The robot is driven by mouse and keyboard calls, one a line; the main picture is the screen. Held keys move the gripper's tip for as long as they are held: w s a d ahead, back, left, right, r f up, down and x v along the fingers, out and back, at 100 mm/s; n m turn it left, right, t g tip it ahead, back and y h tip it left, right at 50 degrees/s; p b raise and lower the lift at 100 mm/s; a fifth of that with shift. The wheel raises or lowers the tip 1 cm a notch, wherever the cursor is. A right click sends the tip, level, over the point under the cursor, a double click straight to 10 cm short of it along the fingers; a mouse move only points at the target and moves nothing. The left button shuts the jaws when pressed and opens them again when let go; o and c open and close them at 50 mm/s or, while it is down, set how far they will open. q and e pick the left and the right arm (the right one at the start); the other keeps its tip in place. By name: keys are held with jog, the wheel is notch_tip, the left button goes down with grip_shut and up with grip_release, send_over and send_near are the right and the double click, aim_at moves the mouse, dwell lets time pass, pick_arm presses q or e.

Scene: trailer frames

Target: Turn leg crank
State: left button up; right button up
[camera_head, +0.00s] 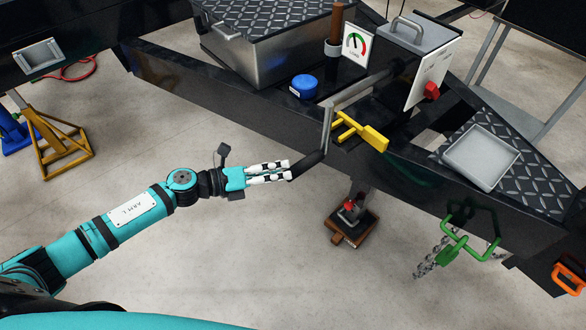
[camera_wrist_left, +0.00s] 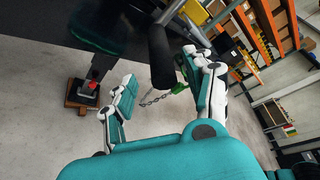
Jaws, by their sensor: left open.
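The leg crank has a grey metal arm (camera_head: 327,128) and a black handle grip (camera_head: 308,164) that hangs at its lower end, in front of the black trailer frame. My left gripper (camera_head: 287,171) is open, its fingertips beside the lower end of the handle. In the left wrist view, the black handle (camera_wrist_left: 161,58) stands ahead of the gap between the open fingers (camera_wrist_left: 165,78). I cannot tell whether a finger touches it. The trailer's leg (camera_head: 358,190) stands below the frame, its foot on a wooden block (camera_head: 342,236). My right gripper is not in view.
A yellow lever (camera_head: 362,132) sits just right of the crank. A blue cap (camera_head: 304,86), a gauge (camera_head: 355,45) and a panel with a red knob (camera_head: 431,91) stand on the frame. A green hook with chain (camera_head: 468,240) hangs at the right.

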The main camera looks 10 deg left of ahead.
pick_arm(q)
jog(key=v, duration=0.6)
dwell(0.9)
